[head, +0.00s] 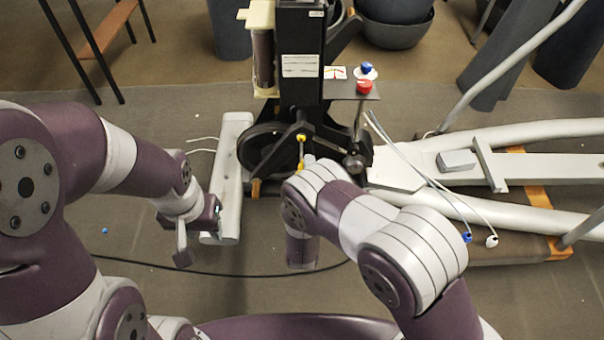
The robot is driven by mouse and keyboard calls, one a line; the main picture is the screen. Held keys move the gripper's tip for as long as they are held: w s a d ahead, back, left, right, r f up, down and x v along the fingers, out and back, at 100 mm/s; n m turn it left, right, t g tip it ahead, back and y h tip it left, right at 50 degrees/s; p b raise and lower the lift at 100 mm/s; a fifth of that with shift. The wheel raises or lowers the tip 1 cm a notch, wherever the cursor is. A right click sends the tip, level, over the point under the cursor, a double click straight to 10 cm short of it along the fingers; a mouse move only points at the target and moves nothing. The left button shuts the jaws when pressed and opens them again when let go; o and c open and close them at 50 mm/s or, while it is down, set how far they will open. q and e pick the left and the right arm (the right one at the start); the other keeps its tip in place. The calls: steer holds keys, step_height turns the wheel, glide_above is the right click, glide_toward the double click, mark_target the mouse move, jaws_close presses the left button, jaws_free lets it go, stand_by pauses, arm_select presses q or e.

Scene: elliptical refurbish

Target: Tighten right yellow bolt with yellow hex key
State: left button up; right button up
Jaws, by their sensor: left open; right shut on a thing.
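A yellow bolt (301,137) shows on the black frame of the elliptical, low on its front. The yellow hex key (301,155) runs down from the bolt, roughly upright, with its top end at the bolt. How far it is seated cannot be told. My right gripper (307,162) is shut on the hex key at its lower part, mostly hidden behind my own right wrist. My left gripper (198,232) is open and empty, apart from the bolt, near the light-grey foot bar (232,170). No second yellow bolt can be made out.
A small shelf (345,90) right of the black column holds red and blue knobs. Loose cables (420,172) hang at the right. Grey rails (540,130) extend right. A black cable (220,273) lies on the floor. Open floor lies at the left.

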steer(key=shift+w, duration=0.2)
steer(key=shift+w, duration=0.3)
steer(key=shift+w, duration=0.2)
stand_by(1.6)
steer(key=m, duration=0.7)
steer(key=shift+o, duration=0.2)
steer(key=m, duration=0.5)
steer(key=shift+f+b, duration=0.1)
steer(key=shift+b, duration=0.3)
steer(key=shift+m, duration=1.2)
steer(key=shift+c, duration=0.3)
steer(key=o, duration=0.4)
steer(key=shift+a, duration=0.1)
jaws_close()
